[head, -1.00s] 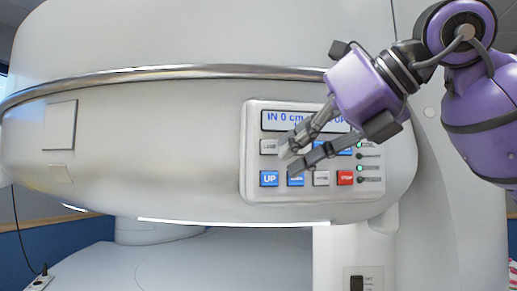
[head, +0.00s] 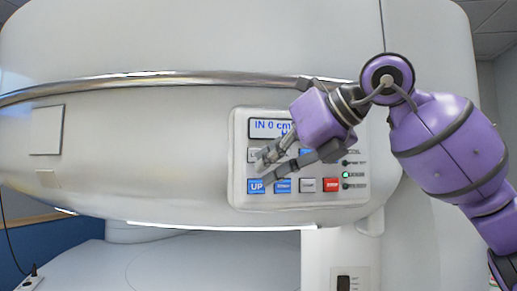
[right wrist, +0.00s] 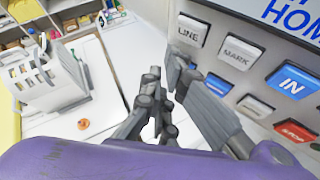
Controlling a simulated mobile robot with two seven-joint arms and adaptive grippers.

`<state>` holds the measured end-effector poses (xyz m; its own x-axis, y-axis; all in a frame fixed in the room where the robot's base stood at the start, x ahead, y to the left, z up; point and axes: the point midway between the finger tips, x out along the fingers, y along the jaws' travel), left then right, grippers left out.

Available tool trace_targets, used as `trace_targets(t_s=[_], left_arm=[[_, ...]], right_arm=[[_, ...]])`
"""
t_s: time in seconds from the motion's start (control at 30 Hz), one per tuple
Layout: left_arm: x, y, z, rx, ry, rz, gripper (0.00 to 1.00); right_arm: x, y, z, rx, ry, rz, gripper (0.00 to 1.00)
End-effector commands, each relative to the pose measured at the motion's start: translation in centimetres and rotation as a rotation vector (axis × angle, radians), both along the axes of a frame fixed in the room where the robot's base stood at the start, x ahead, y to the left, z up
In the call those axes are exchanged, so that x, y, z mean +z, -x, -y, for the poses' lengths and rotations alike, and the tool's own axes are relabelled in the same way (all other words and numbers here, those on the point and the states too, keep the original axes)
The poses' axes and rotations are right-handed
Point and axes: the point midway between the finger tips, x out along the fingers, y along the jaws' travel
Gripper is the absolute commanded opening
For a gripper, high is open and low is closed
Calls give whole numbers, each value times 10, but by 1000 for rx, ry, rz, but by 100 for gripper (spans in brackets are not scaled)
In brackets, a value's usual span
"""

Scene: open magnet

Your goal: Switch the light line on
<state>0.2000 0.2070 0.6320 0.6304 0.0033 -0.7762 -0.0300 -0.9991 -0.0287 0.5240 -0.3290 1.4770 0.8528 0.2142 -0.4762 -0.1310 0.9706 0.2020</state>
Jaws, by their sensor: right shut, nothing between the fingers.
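The control panel (head: 238,180) is on the white machine's front. Its LINE button (right wrist: 192,30) is pale grey, at the upper left of the buttons in the right wrist view. My right gripper (head: 257,168) is shut and empty in front of the panel's left part. In the right wrist view its fingertips (right wrist: 165,88) are just below and left of the LINE button; contact cannot be told. A green lamp (head: 346,174) is lit at the panel's right. My left gripper is not in view.
The MARK button (right wrist: 240,52) and blue IN button (right wrist: 291,83) are beside LINE. The blue UP button (head: 256,187) and red STOP button (head: 331,185) are in the bottom row. A metal rail (head: 180,84) runs above the panel. The white table (head: 180,265) lies below.

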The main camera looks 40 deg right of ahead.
Motion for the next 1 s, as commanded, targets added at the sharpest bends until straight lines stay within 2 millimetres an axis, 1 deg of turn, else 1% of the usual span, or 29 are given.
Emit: trace_targets(t_s=[0.03,0.23,0.53,1.0], left_arm=[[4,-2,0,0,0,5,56],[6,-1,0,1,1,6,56],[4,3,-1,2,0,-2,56],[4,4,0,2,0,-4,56]], right_arm=[[2,-3,2,-1,-1,1,0],[0,-11,5,0,0,0,0],[-1,-12,5,0,0,-1,0],[0,-11,5,0,0,0,0]])
